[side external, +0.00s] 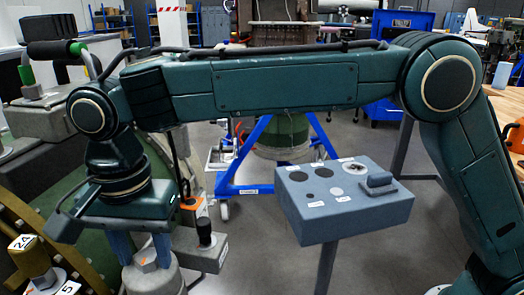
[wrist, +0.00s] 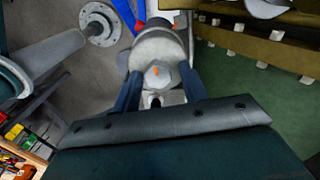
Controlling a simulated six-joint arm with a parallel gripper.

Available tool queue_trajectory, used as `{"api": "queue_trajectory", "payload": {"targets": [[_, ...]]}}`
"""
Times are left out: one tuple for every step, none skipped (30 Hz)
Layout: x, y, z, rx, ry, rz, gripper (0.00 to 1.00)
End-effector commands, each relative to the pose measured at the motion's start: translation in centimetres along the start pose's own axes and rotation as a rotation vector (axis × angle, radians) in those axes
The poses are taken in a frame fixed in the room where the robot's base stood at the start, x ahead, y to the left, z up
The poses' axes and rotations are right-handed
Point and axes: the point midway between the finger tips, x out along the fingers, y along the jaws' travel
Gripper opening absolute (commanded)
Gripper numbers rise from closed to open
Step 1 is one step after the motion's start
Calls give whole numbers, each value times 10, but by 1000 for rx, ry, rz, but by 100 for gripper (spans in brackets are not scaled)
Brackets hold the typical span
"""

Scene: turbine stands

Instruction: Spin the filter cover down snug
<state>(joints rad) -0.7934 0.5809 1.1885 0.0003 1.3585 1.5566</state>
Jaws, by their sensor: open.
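The filter cover (side external: 165,279) appears to be the grey rounded top with a hexagonal boss at the bottom left of the side view. In the wrist view the cover (wrist: 157,50) is pale grey, and its hex boss (wrist: 158,76) carries a small orange mark. My gripper (side external: 143,250) points down over it, with its blue fingers apart on either side of the hex boss. In the wrist view my gripper (wrist: 160,82) also straddles the boss. I cannot tell whether the fingers touch it. The cover's lower edge and seat are hidden.
A grey box (side external: 340,205) with round holes and a dark block on top stands right of the work. A black knob (side external: 205,234) is close right of my gripper. A blue wheeled stand (side external: 258,165) is behind.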

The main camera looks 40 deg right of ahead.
Motion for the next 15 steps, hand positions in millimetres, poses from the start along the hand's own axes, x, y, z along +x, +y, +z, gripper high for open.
{"api": "queue_trajectory", "payload": {"targets": [[9,5,0,-1,-1,32,50],[9,5,0,-1,-1,32,51],[9,5,0,-1,-1,32,52],[9,5,0,-1,-1,32,52],[9,5,0,-1,-1,32,52],[9,5,0,-1,-1,32,52],[9,5,1,-1,-1,32,52],[9,5,1,-1,-1,32,52],[9,5,1,-1,-1,32,52],[9,5,1,-1,-1,32,52],[8,5,1,-1,-1,32,52],[8,4,1,-1,-1,31,52],[7,4,1,-1,-1,31,52],[6,4,1,-1,-1,31,53],[4,4,1,-1,-1,30,55]]}}
